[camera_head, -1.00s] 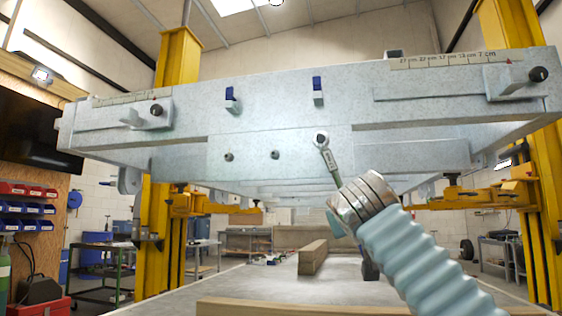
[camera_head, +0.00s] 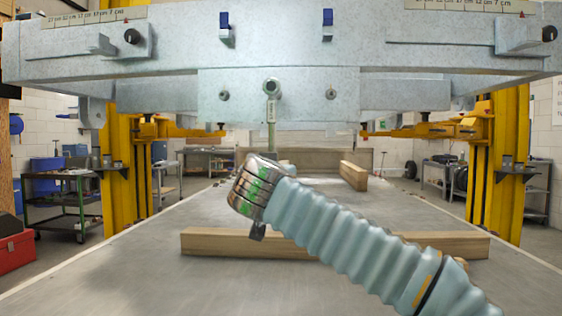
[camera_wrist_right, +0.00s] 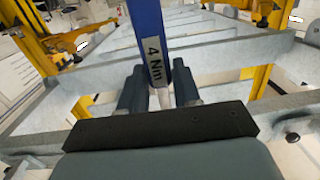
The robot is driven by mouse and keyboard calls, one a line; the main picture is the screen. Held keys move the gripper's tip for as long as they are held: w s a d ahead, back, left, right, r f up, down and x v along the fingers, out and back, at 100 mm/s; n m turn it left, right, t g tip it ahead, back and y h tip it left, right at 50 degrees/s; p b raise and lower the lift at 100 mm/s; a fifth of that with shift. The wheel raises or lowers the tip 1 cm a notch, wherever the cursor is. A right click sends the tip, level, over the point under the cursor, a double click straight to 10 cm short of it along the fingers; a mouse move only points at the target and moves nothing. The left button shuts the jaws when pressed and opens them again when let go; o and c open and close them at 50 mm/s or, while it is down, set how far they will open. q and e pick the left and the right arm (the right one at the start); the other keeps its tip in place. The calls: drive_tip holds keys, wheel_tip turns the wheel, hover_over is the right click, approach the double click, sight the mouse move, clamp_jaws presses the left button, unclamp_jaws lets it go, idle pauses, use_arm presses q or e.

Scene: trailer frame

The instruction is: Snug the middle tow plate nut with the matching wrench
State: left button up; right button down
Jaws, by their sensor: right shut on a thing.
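The tow plate (camera_head: 300,112) hangs on the grey trailer beam and faces me. Its left nut (camera_head: 223,95) and right nut (camera_head: 331,94) are bare. The wrench (camera_head: 271,108) stands upright, its ring end at the middle nut (camera_head: 271,87). The ring overlaps the nut in the picture; I cannot tell whether it is fully seated. The shank looks greenish in the head view. My left gripper is out of view.
Two blue-topped tabs (camera_head: 226,27) (camera_head: 327,25) stick out of the beam above the plate. Wooden beams (camera_head: 395,245) lie on the grey surface below. Yellow lift posts (camera_head: 125,185) (camera_head: 497,175) stand on both sides. The space in front of the plate is clear except for my arm.

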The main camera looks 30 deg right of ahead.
drive_tip(key=shift+w+d+r+p, duration=0.2)
drive_tip(key=shift+w+d+p, duration=0.35)
drive_tip(key=shift+w+p, duration=0.35)
drive_tip(key=shift+x, duration=0.85)
drive_tip(key=shift+w+d+f, duration=0.1)
drive_tip(key=shift+w+d, duration=0.05)
drive_tip(key=shift+d, duration=0.05)
drive_tip(key=shift+w+d, duration=0.4)
drive_tip(key=shift+w, duration=0.2)
drive_tip(key=shift+w, duration=0.1)
